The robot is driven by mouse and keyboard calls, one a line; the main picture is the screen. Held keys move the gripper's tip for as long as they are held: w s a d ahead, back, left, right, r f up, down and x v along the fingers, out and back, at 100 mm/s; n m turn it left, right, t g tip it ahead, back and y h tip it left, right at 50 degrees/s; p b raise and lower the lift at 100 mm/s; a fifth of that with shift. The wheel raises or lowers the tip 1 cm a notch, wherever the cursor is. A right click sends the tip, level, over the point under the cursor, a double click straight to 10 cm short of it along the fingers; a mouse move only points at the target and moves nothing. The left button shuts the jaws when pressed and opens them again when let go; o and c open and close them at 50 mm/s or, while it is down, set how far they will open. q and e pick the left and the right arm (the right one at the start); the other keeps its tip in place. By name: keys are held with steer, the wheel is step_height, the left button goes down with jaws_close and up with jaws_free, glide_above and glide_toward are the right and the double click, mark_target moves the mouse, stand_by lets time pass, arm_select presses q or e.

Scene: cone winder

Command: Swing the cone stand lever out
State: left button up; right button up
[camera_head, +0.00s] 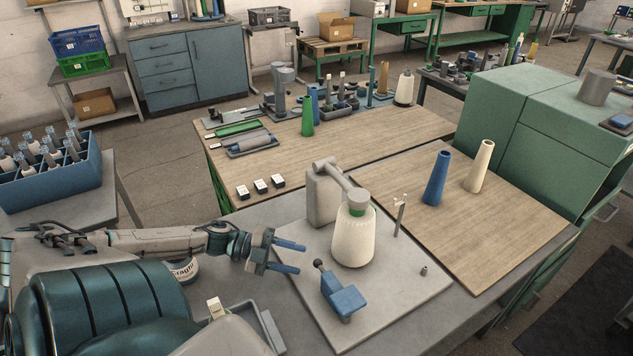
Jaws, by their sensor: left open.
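The winder stands on a pale base plate (395,290). A cream yarn package (353,240) stands upright on it with a green cone tip (357,208) at its top. A grey arm (341,173) runs from a grey upright housing (322,195) to a grey cap above the cone. In front sits a blue block (344,297) with a short lever ending in a dark knob (318,264). My left gripper (300,258) is open and empty, its blue fingers pointing right, just left of the knob. I cannot tell whether they touch it. My right gripper is out of view.
A thin metal post (399,216) and a small peg (423,270) stand on the plate's right. A blue cone (435,178) and a cream cone (479,166) stand on a wooden board beyond. A grey tray (262,325) lies below my gripper. The plate's right front is clear.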

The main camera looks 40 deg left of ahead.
mark_target(317, 262)
arm_select(q)
steer(key=x, duration=0.5)
steer(key=shift+d+r+b, duration=0.25)
steer(key=shift+r+b, duration=0.05)
steer(key=shift+b, duration=0.05)
steer(key=shift+w+d+f, duration=0.25)
steer(key=shift+w+d, duration=0.15)
steer(key=shift+r, duration=0.1)
jaws_close()
